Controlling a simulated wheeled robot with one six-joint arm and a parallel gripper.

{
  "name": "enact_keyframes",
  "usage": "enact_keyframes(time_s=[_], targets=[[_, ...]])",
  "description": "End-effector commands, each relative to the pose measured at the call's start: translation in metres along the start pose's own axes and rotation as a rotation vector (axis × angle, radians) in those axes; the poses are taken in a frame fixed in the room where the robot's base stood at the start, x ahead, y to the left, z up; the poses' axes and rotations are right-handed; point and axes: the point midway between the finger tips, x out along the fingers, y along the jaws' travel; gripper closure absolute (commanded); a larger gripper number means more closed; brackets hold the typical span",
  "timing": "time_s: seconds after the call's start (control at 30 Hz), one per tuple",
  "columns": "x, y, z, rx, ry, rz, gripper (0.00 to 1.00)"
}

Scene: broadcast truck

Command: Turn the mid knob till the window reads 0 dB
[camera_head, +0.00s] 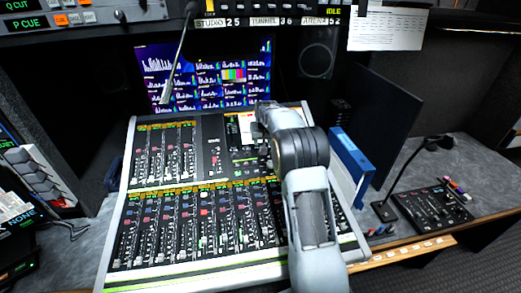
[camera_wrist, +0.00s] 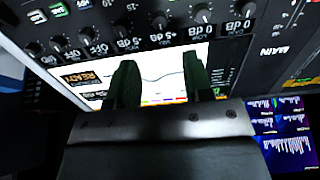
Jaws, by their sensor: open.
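The mixing console (camera_head: 200,262) fills the middle of the head view, with my arm reaching over its upper right part. My gripper (camera_wrist: 161,60) is open and empty in the wrist view, its two dark green fingers apart in front of a lit screen (camera_wrist: 165,75) showing a curve. Above the fingertips runs a row of small dark knobs (camera_wrist: 158,22) with readout windows, seen upside down. Some windows appear to read OFF and some 0 dB; others are blurred. I cannot tell which knob is the mid one. The fingers do not visibly touch any knob.
A monitor wall (camera_head: 205,75) stands behind the console. A blue binder (camera_head: 350,160) stands close to the right of my arm. A gooseneck microphone (camera_head: 400,175) and a small control box (camera_head: 435,205) stand further right. A speaker (camera_head: 318,55) is at the back.

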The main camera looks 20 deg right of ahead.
Motion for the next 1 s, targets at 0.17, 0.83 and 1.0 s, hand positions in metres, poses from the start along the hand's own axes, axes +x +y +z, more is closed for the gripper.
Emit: enact_keyframes(time_s=[0.17,0.83,1.0], targets=[[0.035,0.0,0.001,-0.001,-0.004,0.0,0.54],[0.091,-0.001,0.0,-0.001,0.0,0.0,0.54],[0.091,-0.001,0.0,-0.001,0.0,0.0,0.54]])
